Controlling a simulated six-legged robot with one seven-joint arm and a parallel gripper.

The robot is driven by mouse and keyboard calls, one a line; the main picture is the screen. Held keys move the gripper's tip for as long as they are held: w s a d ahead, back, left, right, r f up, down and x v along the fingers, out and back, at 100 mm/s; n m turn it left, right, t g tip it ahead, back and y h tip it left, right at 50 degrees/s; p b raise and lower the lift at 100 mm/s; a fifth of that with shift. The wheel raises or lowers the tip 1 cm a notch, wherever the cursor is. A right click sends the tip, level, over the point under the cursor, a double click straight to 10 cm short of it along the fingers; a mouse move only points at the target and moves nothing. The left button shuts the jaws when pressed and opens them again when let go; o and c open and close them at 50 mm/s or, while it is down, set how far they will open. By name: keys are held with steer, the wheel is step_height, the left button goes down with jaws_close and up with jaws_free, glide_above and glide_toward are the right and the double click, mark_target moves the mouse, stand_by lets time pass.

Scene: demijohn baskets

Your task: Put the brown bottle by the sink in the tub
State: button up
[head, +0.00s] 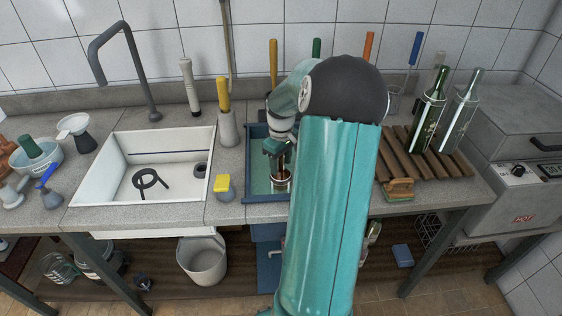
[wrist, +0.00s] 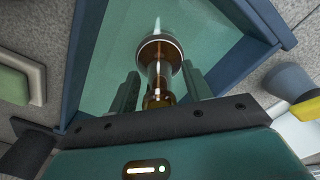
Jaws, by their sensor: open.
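The brown bottle (head: 281,184) is inside the blue tub (head: 258,199), right of the sink (head: 101,180). My gripper (head: 279,164) reaches down into the tub just above it. In the wrist view the brown bottle (wrist: 158,72) lies between the two fingers of my gripper (wrist: 160,76), with a gap visible beside its narrow part. The fingers are open. The teal inside and blue rim of the tub (wrist: 86,45) surround it. My arm hides the right part of the tub in the head view. Whether the bottle rests on the tub floor is hard to tell.
Two green and clear bottles (head: 430,112) stand on a wooden slatted rack (head: 455,163) at right.

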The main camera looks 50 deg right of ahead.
step_height(320, 180, up, 12)
steer(key=w+a+r+h, duration=0.1)
steer(key=w+a+r, duration=0.1)
steer(key=a, duration=0.4)
steer(key=w+a+r, duration=0.2)
steer(key=a+r, duration=0.1)
steer(key=a, duration=0.3)
steer(key=s+a+t, duration=0.2)
steer(key=s+a, duration=0.4)
steer(key=a, duration=0.8)
steer(key=s+a+r+t+y, duration=0.1)
steer(key=s+a+t, duration=0.2)
steer(key=a, duration=1.2)
steer(key=s, duration=0.2)
steer(key=shift+s+a+r+n+t, duration=0.2)
steer(key=shift+s+a+n+t, duration=0.05)
steer(key=shift+s+n+t, duration=0.1)
steer(key=shift+c, duration=1.4)
